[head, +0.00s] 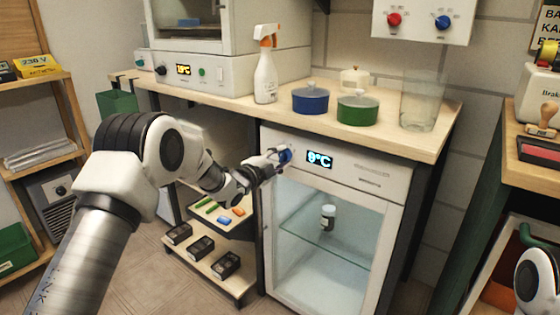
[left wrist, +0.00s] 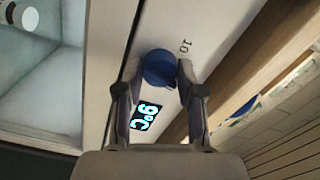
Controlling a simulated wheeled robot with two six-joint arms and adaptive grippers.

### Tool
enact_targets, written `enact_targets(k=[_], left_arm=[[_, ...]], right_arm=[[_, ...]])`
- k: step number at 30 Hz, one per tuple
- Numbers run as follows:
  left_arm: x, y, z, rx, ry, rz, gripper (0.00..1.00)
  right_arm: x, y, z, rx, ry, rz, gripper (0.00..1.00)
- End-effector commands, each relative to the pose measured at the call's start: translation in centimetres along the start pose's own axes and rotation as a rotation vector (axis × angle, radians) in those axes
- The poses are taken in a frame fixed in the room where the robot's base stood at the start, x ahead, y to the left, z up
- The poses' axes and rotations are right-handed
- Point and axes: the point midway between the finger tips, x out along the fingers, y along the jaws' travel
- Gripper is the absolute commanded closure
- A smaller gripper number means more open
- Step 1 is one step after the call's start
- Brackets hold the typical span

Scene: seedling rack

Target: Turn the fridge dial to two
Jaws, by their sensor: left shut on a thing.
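The fridge (head: 395,165) is a white cabinet with a glass door under the bench. Its blue dial (head: 286,155) sits at the left of the top panel, beside a lit display (head: 320,159) reading 9°C. My left gripper (head: 277,158) is shut on the dial. In the left wrist view the blue dial (left wrist: 159,68) lies between the fingertips of my left gripper (left wrist: 159,78), with a printed "10" beside it and the display (left wrist: 146,116) below. The dial's pointer and other marks are hidden or too small to read. My right gripper is out of view.
A spray bottle (head: 266,70), a blue pot (head: 310,100), a green pot (head: 357,108) and a glass jar (head: 420,100) stand on the bench (head: 215,96) above. A low rack (head: 235,275) with small black boxes stands left of the fridge.

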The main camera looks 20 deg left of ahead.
Motion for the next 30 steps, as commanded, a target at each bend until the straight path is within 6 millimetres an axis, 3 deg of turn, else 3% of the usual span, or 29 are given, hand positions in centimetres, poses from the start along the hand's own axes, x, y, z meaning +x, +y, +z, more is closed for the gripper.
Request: enact_targets(k=[18,30], left_arm=[[0.0,0.1,0.0,0.576,0.001,-0.003,0.97],[0.0,0.1,0.0,0.831,0.0,-0.003,0.97]], right_arm=[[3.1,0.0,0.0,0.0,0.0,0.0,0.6],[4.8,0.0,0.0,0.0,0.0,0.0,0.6]])
